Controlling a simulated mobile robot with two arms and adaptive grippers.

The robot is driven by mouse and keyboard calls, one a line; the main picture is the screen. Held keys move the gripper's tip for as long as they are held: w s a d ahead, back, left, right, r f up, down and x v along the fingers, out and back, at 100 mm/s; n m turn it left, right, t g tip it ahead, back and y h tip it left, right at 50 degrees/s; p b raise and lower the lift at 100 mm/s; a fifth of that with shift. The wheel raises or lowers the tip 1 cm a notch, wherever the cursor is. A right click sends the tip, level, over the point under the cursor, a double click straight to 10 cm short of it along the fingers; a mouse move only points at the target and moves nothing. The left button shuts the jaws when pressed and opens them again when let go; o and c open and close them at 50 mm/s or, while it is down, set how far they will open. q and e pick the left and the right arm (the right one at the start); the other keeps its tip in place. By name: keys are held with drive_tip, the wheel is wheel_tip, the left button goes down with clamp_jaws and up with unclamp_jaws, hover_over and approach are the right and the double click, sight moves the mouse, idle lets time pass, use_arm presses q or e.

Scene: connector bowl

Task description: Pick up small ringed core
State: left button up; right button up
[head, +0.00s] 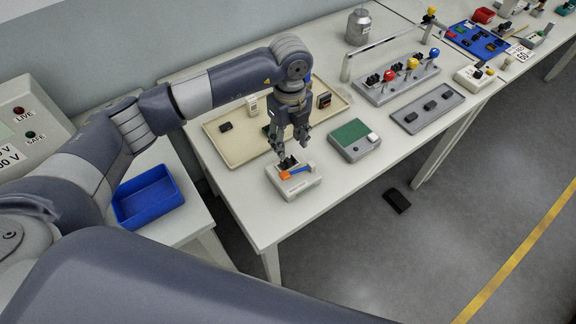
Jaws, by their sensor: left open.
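My left gripper (291,150) points down, open, with its fingertips above the back of a small white block (294,184) near the table's front left edge. Black pieces (288,163) stand on the block just below the fingertips. An orange and blue piece (298,172) lies across the block's top. I cannot make out which small part is the ringed core; it may be hidden or too small to tell. My right gripper is not in view.
A beige tray (217,138) with small parts lies behind the gripper. A green-topped box (354,139) stands to the right. A grey plate (428,108) and a block with colored knobs (397,82) lie farther right. A blue bin (149,197) sits left. A black object (397,201) lies on the floor.

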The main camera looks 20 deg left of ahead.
sight(288, 163)
use_arm(q)
wheel_tip(288, 163, down, 6)
drive_tip(key=b, duration=0.3)
drive_tip(key=shift+s+d, duration=0.15)
drive_tip(key=c, duration=0.9)
